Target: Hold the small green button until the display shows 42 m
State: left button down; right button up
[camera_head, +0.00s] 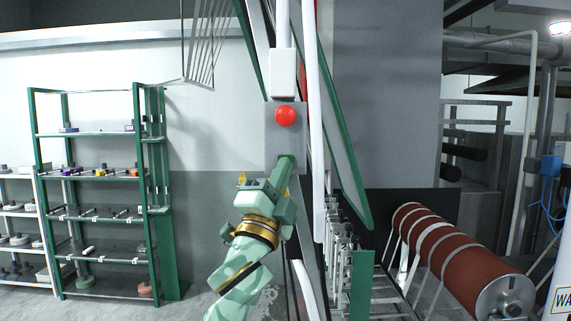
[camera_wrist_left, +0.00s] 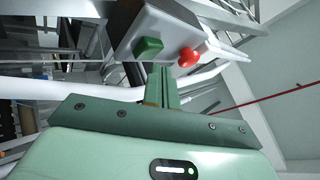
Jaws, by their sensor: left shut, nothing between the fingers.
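A grey control box (camera_head: 272,140) hangs on a post in the head view, with a round red button (camera_head: 285,115) on its face. The left wrist view shows the box (camera_wrist_left: 125,42) with a green button (camera_wrist_left: 148,48) and the red button (camera_wrist_left: 188,57) beside it. My left gripper (camera_head: 286,160) is shut and empty, its fingertips at the lower part of the box. In the left wrist view the fingertips (camera_wrist_left: 158,68) are close to the green button; I cannot tell if they touch it. My gripper hides the green button in the head view. No display reading is legible. My right gripper is not in view.
White pipes (camera_head: 311,120) and a slanted green-edged panel (camera_head: 345,150) stand right beside the box. A brown roller (camera_head: 455,262) lies at the right. A green shelf rack (camera_head: 98,137) with small items stands at the left, with bare floor near it.

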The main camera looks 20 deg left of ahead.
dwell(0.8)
pick_arm(q)
jog(key=shift+w+a, duration=0.1)
jog(key=shift+w, duration=0.3)
jog(key=shift+w+a, duration=0.15)
jog(key=shift+w, duration=0.25)
dwell(0.7)
jog(key=shift+s, duration=0.1)
dwell(4.3)
jog(key=shift+s+d+p, duration=0.25)
jog(key=shift+s+p, duration=0.1)
jog(key=shift+s, duration=0.35)
jog(key=shift+s, duration=0.1)
jog(key=shift+s+d+p, duration=0.25)
jog(key=shift+s, duration=0.5)
jog(key=shift+s+d+p, duration=0.2)
jog(key=shift+s+p, duration=0.1)
jog(key=shift+s, duration=0.5)
jog(key=shift+s+d+p, duration=0.25)
jog(key=shift+s, duration=0.5)
